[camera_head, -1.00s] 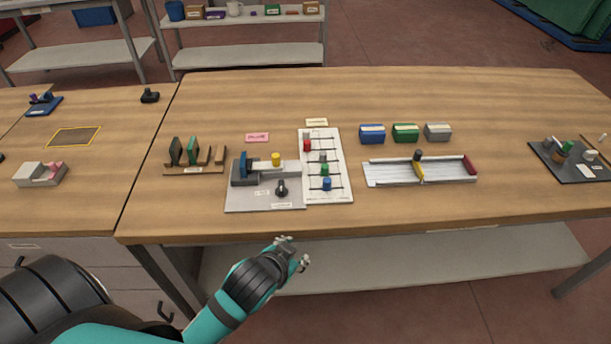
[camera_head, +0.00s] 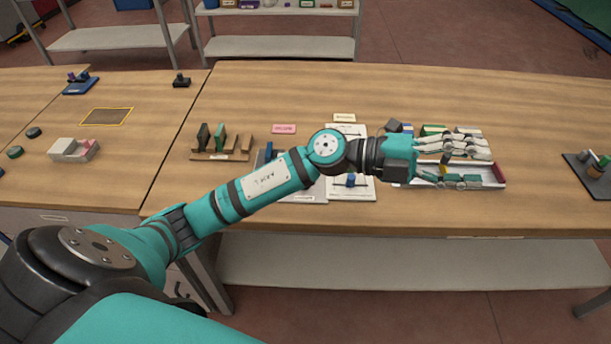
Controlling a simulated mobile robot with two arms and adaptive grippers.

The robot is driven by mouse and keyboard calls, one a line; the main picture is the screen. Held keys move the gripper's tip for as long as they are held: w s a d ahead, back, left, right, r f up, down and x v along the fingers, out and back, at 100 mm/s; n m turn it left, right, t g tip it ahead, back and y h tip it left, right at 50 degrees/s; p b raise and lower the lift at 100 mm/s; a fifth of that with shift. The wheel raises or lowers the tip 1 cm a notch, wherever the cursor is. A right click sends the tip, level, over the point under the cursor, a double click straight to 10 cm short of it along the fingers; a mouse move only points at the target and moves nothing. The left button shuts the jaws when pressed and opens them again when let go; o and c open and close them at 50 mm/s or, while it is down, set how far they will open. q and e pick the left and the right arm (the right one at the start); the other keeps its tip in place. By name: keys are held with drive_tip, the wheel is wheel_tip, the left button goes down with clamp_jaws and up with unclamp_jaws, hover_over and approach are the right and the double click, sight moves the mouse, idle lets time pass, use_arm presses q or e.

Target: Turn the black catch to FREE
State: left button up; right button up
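The edger fixture, a grey plate (camera_head: 313,192) with a blue-grey block at its left, lies near the front of the table. My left arm crosses over it and hides most of it. The black catch is not visible now; the arm covers the area where a small black knob showed earlier. My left gripper (camera_head: 482,163) is to the right of the fixture, above the white channel tray (camera_head: 490,177). Its fingers are spread apart and point right, with nothing seen between them. My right gripper is not in view.
Left of the fixture is a wooden rack (camera_head: 221,156) with dark and green plates. A white slider board (camera_head: 362,190) is partly covered by my arm. A dark tray with small parts (camera_head: 592,177) lies far right.

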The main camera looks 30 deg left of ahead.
use_arm(q)
drive_tip(key=w+a+f+m+g+y, duration=0.25)
drive_tip(key=a+f+g+y, duration=0.25)
drive_tip(key=a+f+y, duration=0.45)
drive_tip(key=a+r+n+y, duration=0.25)
drive_tip(key=a+y, duration=0.75)
drive_tip(key=a, duration=1.2)
drive_tip(key=shift+n+g, duration=0.3)
drive_tip(key=shift+g, duration=0.1)
drive_tip(key=f+p, duration=0.1)
drive_tip(key=f, duration=0.7)
drive_tip(key=f+p, duration=0.1)
drive_tip(key=f, duration=0.8)
drive_tip(key=shift+w+d+f, duration=0.1)
drive_tip(key=shift+d, duration=0.1)
clamp_jaws()
